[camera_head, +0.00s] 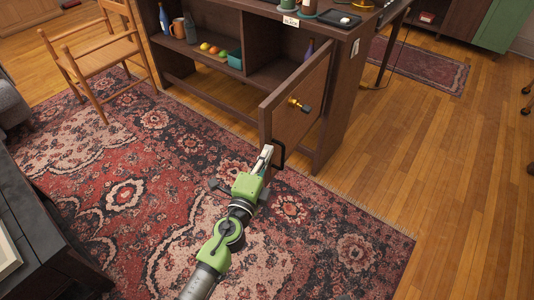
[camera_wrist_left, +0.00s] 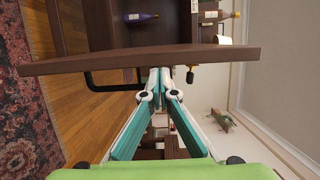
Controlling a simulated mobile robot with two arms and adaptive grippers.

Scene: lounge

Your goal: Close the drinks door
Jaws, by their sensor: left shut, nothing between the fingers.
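The drinks door (camera_head: 313,92) is a brown wooden panel standing open, swung out from the front of the dark cabinet. A brass-and-black fitting (camera_head: 299,105) sits on its face, and a black bar handle (camera_head: 281,158) shows by its free edge. In the left wrist view the door (camera_wrist_left: 90,63) crosses the picture as a long slab, with the handle (camera_wrist_left: 90,85) to the left. My left gripper (camera_head: 266,153) is shut and empty, its tips at the door's free end. In the wrist view the tips (camera_wrist_left: 160,71) appear against or very close to the door.
The cabinet's open shelves hold a teal box (camera_head: 235,60), fruit, a mug (camera_head: 178,28) and bottles. A wooden chair (camera_head: 95,50) stands at the left, and a dark table (camera_head: 45,235) is at the lower left. Patterned rug and clear wood floor lie around the door.

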